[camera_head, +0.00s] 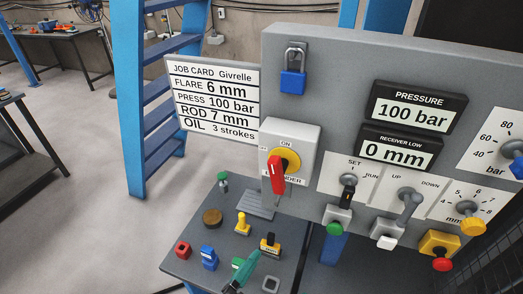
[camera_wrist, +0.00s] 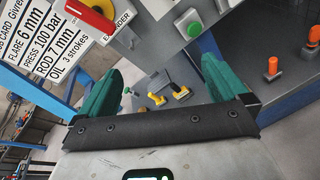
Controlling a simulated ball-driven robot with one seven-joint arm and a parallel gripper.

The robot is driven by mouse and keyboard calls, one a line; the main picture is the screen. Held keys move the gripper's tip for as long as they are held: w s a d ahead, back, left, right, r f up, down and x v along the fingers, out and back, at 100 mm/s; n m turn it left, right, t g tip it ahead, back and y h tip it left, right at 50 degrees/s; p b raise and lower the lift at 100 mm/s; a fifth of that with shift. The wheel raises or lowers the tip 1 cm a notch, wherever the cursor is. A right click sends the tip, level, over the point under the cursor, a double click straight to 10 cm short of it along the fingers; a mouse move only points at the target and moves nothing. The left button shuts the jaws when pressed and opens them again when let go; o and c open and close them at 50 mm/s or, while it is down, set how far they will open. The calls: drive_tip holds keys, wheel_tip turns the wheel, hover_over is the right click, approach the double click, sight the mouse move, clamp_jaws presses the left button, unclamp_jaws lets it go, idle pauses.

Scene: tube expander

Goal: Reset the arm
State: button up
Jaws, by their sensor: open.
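My gripper (camera_wrist: 160,78) shows its two green fingers spread wide apart in the wrist view, with nothing between them. In the head view only a green part of my gripper (camera_head: 243,271) shows at the bottom edge, over the front of the grey bench. In the wrist view the fingers point toward the machine panel, with a yellow-and-black item (camera_wrist: 179,91) and a yellow piece (camera_wrist: 157,99) farther off between them. The rest of my arm is mostly hidden in the head view.
The grey panel (camera_head: 330,50) carries a red switch handle (camera_head: 277,171), a blue padlock (camera_head: 292,82) and displays reading 100 bar and 0 mm. Several small parts, including a red block (camera_head: 183,249) and a blue one (camera_head: 209,257), stand on the bench. Open floor (camera_head: 70,190) lies left.

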drive_tip(key=s+d+f+m+g+y+b, duration=0.1)
drive_tip(key=d+f+m+g+b, duration=0.1)
drive_tip(key=d+f+m+g, duration=1.1)
drive_tip(key=s+d+f+m+y+b, duration=0.2)
drive_tip(key=s+d+f+m+y, duration=0.3)
drive_tip(key=s+d+f+m, duration=0.7)
wheel_tip(320, 180, down, 2)
drive_tip(key=shift+s+d+f+m+t+y, duration=0.1)
drive_tip(key=shift+s+d+m+t+y, duration=0.15)
drive_tip(key=shift+s+m, duration=0.3)
drive_tip(key=shift+c, duration=0.3)
